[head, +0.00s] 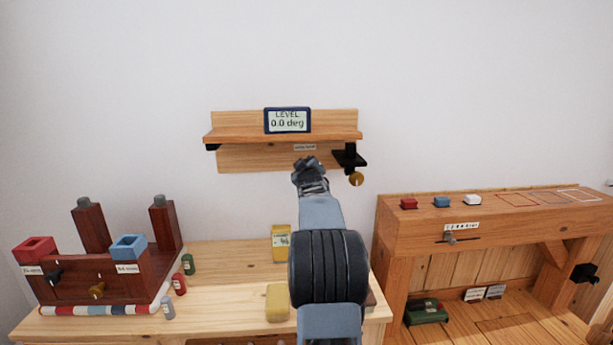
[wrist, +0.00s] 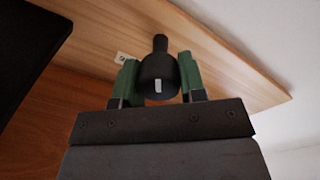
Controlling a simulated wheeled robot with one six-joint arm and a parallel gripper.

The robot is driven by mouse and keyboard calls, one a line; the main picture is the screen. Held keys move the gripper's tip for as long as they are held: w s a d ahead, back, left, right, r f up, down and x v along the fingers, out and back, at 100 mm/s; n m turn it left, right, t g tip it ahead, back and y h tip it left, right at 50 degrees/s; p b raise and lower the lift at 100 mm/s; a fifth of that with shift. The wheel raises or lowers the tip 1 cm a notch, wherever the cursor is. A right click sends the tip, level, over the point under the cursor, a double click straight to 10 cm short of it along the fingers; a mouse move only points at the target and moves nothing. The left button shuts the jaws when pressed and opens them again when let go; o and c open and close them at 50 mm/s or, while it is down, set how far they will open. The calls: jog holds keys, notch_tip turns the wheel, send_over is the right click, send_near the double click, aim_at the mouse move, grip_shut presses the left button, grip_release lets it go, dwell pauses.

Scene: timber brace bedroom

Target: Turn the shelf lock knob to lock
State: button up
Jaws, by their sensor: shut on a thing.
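The wall shelf (head: 236,135) carries a level display (head: 287,120) reading 0.0 deg. In the head view my gripper (head: 307,165) reaches up to the shelf's back board, just below a small label (head: 304,147), and hides the knob. In the wrist view the black shelf lock knob (wrist: 157,72) stands between the two green finger pads of my gripper (wrist: 158,80). The gripper is shut on it. A short white mark shows on the knob's near face, roughly upright in the picture. The label's wording is too small to read.
A black bracket (head: 349,157) with a brass knob (head: 356,179) hangs at the shelf's right end, close to my gripper. Below stand a wooden bench (head: 225,290) with a yellow box (head: 281,243) and, at right, a timber unit (head: 480,234) with coloured blocks.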

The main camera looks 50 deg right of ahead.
jog(key=shift+f+n+b, duration=0.15)
jog(key=shift+n+b, duration=0.3)
jog(key=shift+n, duration=0.45)
jog(key=o, duration=0.9)
jog(key=b+v, duration=0.2)
jog(key=v, duration=1.2)
jog(key=shift+d, duration=0.15)
